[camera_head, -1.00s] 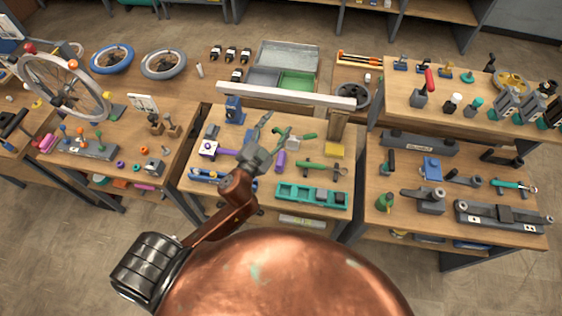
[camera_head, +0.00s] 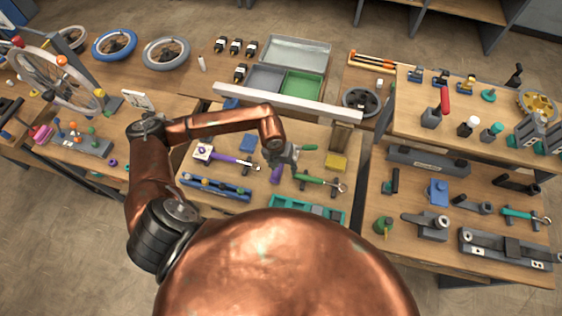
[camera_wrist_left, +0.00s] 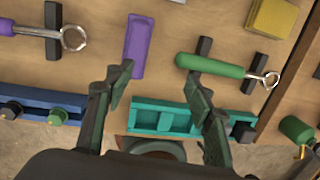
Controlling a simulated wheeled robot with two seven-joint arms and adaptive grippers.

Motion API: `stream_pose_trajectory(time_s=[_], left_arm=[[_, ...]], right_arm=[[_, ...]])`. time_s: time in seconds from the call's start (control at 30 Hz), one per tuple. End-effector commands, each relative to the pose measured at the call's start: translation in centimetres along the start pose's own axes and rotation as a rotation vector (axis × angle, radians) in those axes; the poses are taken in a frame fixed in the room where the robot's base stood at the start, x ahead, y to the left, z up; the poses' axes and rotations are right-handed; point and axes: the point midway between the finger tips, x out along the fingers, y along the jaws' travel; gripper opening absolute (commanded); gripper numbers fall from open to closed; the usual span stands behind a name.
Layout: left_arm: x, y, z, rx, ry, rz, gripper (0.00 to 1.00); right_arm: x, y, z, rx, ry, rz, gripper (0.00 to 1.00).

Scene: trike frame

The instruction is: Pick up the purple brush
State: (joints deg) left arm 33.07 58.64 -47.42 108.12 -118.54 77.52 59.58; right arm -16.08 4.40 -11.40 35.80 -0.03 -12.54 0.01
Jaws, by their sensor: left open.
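A purple block-shaped piece (camera_head: 277,174), which looks like the purple brush, lies on the middle table. It is partly hidden by my left gripper (camera_head: 286,158). In the left wrist view the purple piece (camera_wrist_left: 136,46) lies ahead of the left fingertip, its near end beside that tip. My left gripper (camera_wrist_left: 158,80) is open and empty, its two fingers spread above the table. I cannot tell whether the fingertip touches the piece. Bristles are not visible. My right gripper is not in view.
A green-handled wrench (camera_wrist_left: 212,66) lies close to the right of the purple piece. A purple-handled wrench (camera_head: 232,160) lies to its left. A teal tray (camera_wrist_left: 165,117) and a blue rail (camera_head: 215,188) lie nearer. A white beam (camera_head: 285,104) spans the table's back.

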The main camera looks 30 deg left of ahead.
Motion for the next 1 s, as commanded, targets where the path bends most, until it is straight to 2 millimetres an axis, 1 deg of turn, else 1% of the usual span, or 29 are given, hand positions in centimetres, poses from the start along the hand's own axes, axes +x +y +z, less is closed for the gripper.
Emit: stream_pose_trajectory(time_s=[0.03, 0.1, 0.13, 0.2, 0.3, 0.43, 0.57, 0.73, 0.83, 1.0], left_arm=[[-0.1, 1.6, 0.6, -0.009, -0.012, 0.05, 0.49], [-0.1, 3.1, 1.1, -0.02, -0.022, 0.097, 0.49], [0.0, 3.5, 1.2, -0.024, -0.025, 0.108, 0.49], [0.5, 4.2, 1.3, -0.032, -0.027, 0.122, 0.49], [1.5, 4.5, 1.1, -0.038, -0.025, 0.122, 0.49], [2.7, 4.8, 0.8, -0.041, -0.025, 0.121, 0.49], [4.5, 4.8, 0.3, -0.041, -0.024, 0.12, 0.49], [6.8, 4.9, 0.3, -0.041, -0.026, 0.118, 0.49], [7.4, 4.9, 0.3, -0.037, -0.026, 0.118, 0.49], [7.5, 4.8, 0.3, -0.036, -0.026, 0.117, 0.49]], right_arm=[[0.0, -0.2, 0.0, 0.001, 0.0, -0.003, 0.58], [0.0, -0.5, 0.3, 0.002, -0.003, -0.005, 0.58], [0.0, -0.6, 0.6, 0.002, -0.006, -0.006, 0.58], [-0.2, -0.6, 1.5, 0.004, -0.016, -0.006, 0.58], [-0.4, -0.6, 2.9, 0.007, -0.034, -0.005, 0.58], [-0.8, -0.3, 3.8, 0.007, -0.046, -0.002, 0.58], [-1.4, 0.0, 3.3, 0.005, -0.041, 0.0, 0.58], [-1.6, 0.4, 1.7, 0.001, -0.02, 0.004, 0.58], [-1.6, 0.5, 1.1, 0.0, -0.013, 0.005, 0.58], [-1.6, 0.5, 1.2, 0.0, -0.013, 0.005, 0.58]])
